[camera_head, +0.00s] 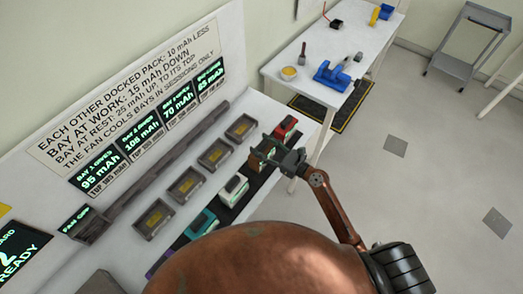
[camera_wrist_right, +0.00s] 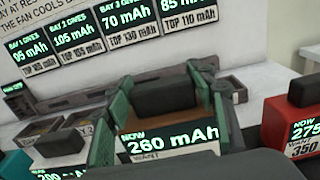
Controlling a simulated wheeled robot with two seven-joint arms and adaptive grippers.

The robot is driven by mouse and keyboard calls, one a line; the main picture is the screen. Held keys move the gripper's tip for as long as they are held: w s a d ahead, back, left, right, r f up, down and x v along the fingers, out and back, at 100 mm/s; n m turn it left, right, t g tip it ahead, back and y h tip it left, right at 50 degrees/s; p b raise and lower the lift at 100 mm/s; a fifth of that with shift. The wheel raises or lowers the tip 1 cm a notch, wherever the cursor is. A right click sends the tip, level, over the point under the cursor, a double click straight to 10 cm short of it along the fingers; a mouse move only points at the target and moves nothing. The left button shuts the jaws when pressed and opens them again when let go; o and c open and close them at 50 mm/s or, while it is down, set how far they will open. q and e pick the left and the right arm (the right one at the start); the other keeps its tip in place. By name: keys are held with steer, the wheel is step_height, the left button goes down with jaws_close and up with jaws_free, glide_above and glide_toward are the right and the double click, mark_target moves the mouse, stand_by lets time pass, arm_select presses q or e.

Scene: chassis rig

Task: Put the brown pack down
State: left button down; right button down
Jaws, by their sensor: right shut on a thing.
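My right gripper (camera_head: 268,155) is shut on the brown pack (camera_head: 258,158), at the black strip (camera_head: 228,216) between the red pack (camera_head: 286,128) and the white pack (camera_head: 234,187). In the right wrist view the fingers (camera_wrist_right: 168,112) stand on both sides of the brown pack (camera_wrist_right: 170,140). Its dark handle is on top, and its display reads NOW 260 mAh. I cannot tell whether its base touches the strip. My left gripper is not in view.
Several bays with empty-looking trays, one being a tray (camera_head: 215,153), line the bench behind the packs. A teal pack (camera_head: 201,222) stands farther left on the strip. Signs (camera_head: 140,135) stand behind. A white table (camera_head: 300,80) with a blue tool is beyond.

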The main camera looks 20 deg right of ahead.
steer(key=shift+w+d+f, duration=0.1)
steer(key=shift+w+f, duration=0.3)
steer(key=shift+w+f+b, duration=0.2)
steer(key=shift+f+b, duration=0.35)
steer(key=shift+f, duration=1.2)
steer(key=shift+f, duration=0.1)
steer(key=c, duration=1.2)
jaws_free()
steer(key=shift+c, duration=0.2)
steer(key=o, duration=0.4)
steer(key=shift+c, duration=0.2)
